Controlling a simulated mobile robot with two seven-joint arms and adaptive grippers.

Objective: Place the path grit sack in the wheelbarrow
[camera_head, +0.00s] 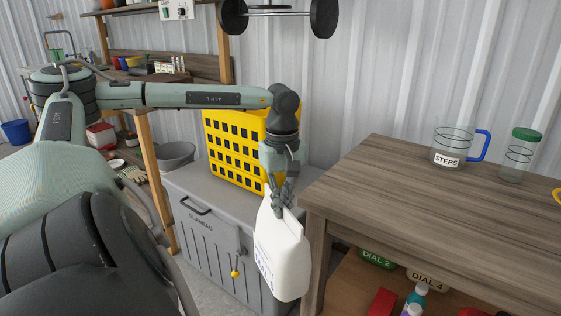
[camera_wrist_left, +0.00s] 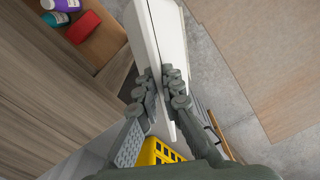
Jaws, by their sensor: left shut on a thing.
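A white sack (camera_head: 280,255) with printing on its left side hangs upright from my left gripper (camera_head: 280,200). The gripper points down and is shut on the sack's top edge. The sack hangs in front of a grey chest, beside the left end of a wooden table. In the left wrist view my left gripper (camera_wrist_left: 163,85) has its fingers on both sides of the white sack (camera_wrist_left: 165,40). The print is too small to read, so I cannot tell whether this is the path grit sack. No wheelbarrow shows in either view. My right gripper is not in view.
The wooden table (camera_head: 400,190) carries a jug marked STEPS (camera_head: 453,147) and a green-lidded jar (camera_head: 520,155). Its lower shelf (camera_head: 345,290) holds several items. A yellow basket (camera_head: 230,150) stands on the grey chest (camera_head: 200,235). Bare floor shows in the wrist view.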

